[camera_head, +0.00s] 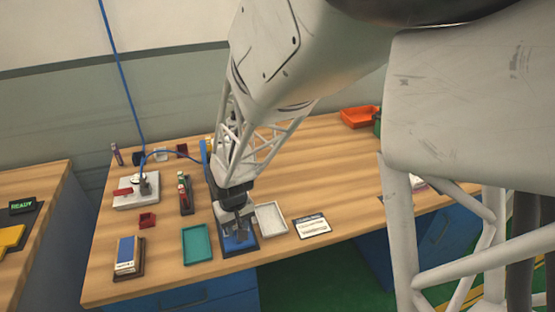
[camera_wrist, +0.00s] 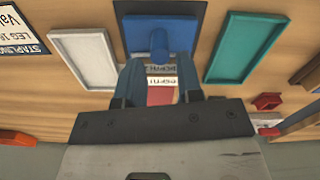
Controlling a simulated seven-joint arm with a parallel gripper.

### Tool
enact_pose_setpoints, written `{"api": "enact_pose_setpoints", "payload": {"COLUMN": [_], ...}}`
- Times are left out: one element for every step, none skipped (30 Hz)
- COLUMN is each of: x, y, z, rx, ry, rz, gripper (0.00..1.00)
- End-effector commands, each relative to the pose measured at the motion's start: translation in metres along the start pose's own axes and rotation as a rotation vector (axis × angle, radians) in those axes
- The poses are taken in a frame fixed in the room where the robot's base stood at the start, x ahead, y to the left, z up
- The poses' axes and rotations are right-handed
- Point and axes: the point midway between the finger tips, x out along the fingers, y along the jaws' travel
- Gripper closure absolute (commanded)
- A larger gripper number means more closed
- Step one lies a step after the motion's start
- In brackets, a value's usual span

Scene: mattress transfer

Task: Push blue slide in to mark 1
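The blue slide (camera_head: 243,241) lies on a dark base (camera_head: 253,250) near the table's front edge. In the wrist view the blue slide (camera_wrist: 180,33) is at top centre, with a rounded blue knob (camera_wrist: 158,43) on it. My gripper (camera_head: 238,218) is low over the base and hides part of it. In the wrist view my gripper's two fingers (camera_wrist: 159,76) stand apart. The knob lies just beyond and between their tips; contact cannot be told. Between the fingers are a white label (camera_wrist: 162,81) with inverted print and a reddish patch (camera_wrist: 160,96). I cannot make out mark 1.
A teal tray (camera_head: 197,244) stands left of the base and a white tray (camera_head: 270,219) right of it. Beyond the white tray lies a printed card (camera_head: 312,226). A small red block (camera_head: 147,220) and a blue-topped stack (camera_head: 128,253) are further left. The table's right side has free room.

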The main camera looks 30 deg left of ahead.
Motion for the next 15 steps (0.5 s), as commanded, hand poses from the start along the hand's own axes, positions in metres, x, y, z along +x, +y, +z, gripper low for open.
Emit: {"api": "enact_pose_setpoints", "payload": {"x": [0.007,0.01,0.015,0.018,0.02,0.024,0.027,0.03,0.033,0.035,0.037,0.039,0.041,0.042,0.043], "y": [0.0,0.0,0.0,0.0,0.0,0.0,0.0,0.0,0.0,0.0,0.0,0.0,0.0,0.0,0.0], "z": [0.0,0.0,0.0,0.0,0.0,0.0,-0.001,-0.001,-0.001,-0.001,-0.001,-0.001,-0.001,-0.001,-0.001], "rx": [0.0,0.0,0.0,0.0,0.0,0.0,0.0,0.0,0.0,0.0,0.0,0.0,0.0,0.0,0.0], "ry": [-0.002,-0.002,-0.002,-0.002,-0.001,0.0,0.0,0.0,0.0,0.0,0.0,0.001,0.002,0.002,0.002], "rz": [0.0,0.0,0.0,0.0,0.0,0.0,0.0,0.0,0.0,0.0,0.0,0.0,0.0,0.0,0.0], "gripper": [0.67,0.67,0.67,0.67,0.67,0.67,0.67,0.67,0.67,0.67,0.67,0.67,0.67,0.67,0.67]}}
